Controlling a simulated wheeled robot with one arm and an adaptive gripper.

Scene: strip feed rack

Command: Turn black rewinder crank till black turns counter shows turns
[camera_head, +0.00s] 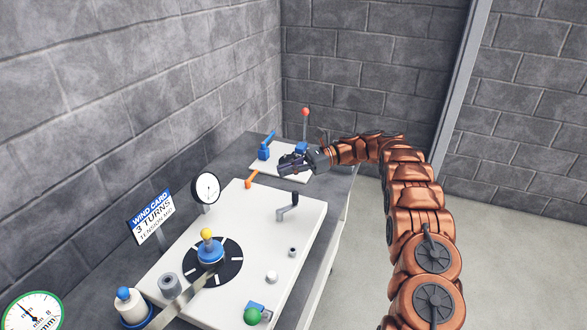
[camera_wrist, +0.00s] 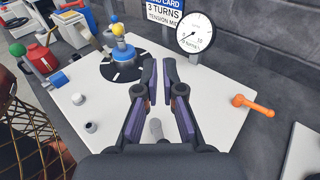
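A small crank with a black upright grip (camera_head: 295,199) stands near the right edge of the white panel (camera_head: 310,222). My gripper (camera_head: 290,164) is beyond it, over the far end of the bench, and looks apart from the crank. In the wrist view my gripper (camera_wrist: 160,82) has its two fingers a little apart with nothing held. A pale grey stub (camera_wrist: 155,128) shows below and between them; I cannot tell whether it is part of the crank. A black disc with white marks (camera_head: 229,271) lies under a blue hub with a yellow knob (camera_head: 209,251).
A wind card (camera_head: 152,217) reads "3 TURNS". A round gauge (camera_head: 205,189) and an orange handle (camera_wrist: 252,104) stand near the wall side. A red-knobbed lever (camera_head: 305,122) rises behind my gripper. A green knob (camera_head: 252,316) is at the near end.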

